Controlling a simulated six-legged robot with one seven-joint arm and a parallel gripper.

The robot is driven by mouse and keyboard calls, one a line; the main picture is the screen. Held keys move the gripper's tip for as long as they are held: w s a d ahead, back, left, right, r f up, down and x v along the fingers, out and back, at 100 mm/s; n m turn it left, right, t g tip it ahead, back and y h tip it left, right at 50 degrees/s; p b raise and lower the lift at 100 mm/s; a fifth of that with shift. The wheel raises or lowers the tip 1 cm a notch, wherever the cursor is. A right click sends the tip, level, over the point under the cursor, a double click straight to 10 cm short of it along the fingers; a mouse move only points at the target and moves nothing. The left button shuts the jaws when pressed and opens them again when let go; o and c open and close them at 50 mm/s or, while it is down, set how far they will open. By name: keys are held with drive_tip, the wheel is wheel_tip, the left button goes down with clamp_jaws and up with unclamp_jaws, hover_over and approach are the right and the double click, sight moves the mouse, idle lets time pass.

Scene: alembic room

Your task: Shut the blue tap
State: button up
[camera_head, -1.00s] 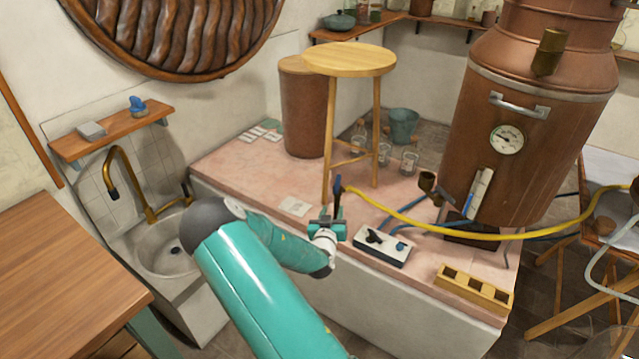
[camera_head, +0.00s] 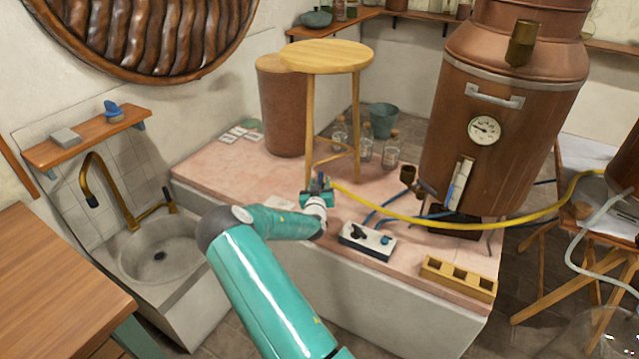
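A white box (camera_head: 352,236) lies on the pink-topped platform, with a black lever (camera_head: 358,233) and a small blue knob (camera_head: 386,240) on top. The knob may be the blue tap; I cannot be sure. A blue strip (camera_head: 450,196) also shows beside the white gauge on the copper still (camera_head: 497,140). My gripper (camera_head: 320,184) is above the platform, left of and beyond the white box, by the end of the yellow hose (camera_head: 420,222). Its fingers are small and dark here, so I cannot see whether they are open or hold anything. It is apart from the blue knob.
Blue hoses (camera_head: 400,217) run between the box and the still. A wooden stool (camera_head: 327,56) stands behind my gripper, with glass bottles (camera_head: 390,150) beside it. A yellow holder (camera_head: 458,278) lies right of the box. A sink (camera_head: 155,258) is at left.

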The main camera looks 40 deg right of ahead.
drive_tip(key=shift+w+d, duration=0.3)
clamp_jaws()
